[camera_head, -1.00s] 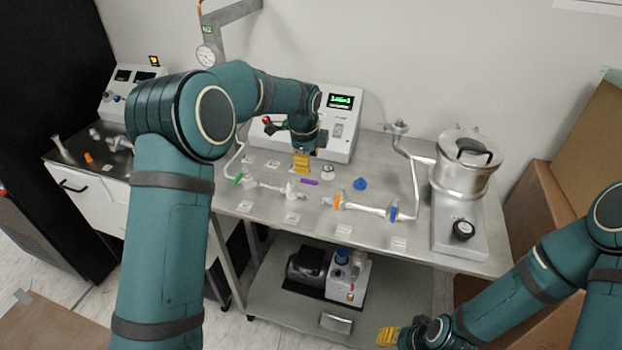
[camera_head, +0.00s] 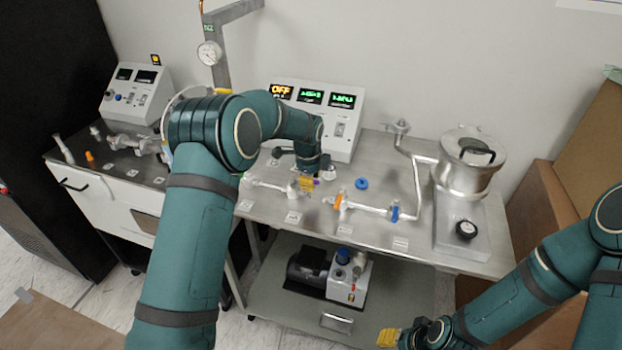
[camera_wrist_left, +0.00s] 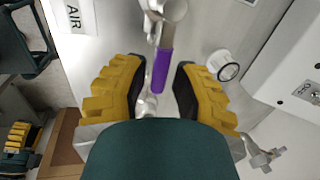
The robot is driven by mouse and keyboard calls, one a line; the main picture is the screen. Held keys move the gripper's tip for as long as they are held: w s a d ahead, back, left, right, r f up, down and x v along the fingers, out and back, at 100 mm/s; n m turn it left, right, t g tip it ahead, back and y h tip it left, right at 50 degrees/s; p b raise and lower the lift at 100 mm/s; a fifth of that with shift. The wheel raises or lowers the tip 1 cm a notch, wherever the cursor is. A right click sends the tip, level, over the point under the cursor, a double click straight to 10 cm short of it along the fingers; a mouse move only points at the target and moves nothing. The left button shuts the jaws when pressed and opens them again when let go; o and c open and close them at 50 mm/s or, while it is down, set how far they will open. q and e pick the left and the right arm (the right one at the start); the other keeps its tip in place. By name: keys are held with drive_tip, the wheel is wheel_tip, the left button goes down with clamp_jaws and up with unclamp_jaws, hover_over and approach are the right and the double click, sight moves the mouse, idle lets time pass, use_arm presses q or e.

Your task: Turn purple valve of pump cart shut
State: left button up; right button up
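The purple valve handle (camera_wrist_left: 162,70) shows in the left wrist view as a short purple bar on silver piping. In the head view only a bit of purple (camera_head: 317,182) shows beside the fingers. My left gripper (camera_head: 309,184) is open and low over the cart's top (camera_head: 330,228). My right gripper (camera_head: 388,337) is at the bottom edge of the head view, away from the cart; its opening is unclear.
Nearby on the cart are an orange handle (camera_head: 338,202), a blue handle (camera_head: 395,214), a blue knob (camera_head: 361,183) and a white control box (camera_head: 340,125). A metal pot (camera_head: 468,165) stands at the right. A pump (camera_head: 343,272) sits on the lower shelf.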

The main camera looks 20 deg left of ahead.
use_arm(q)
clamp_jaws()
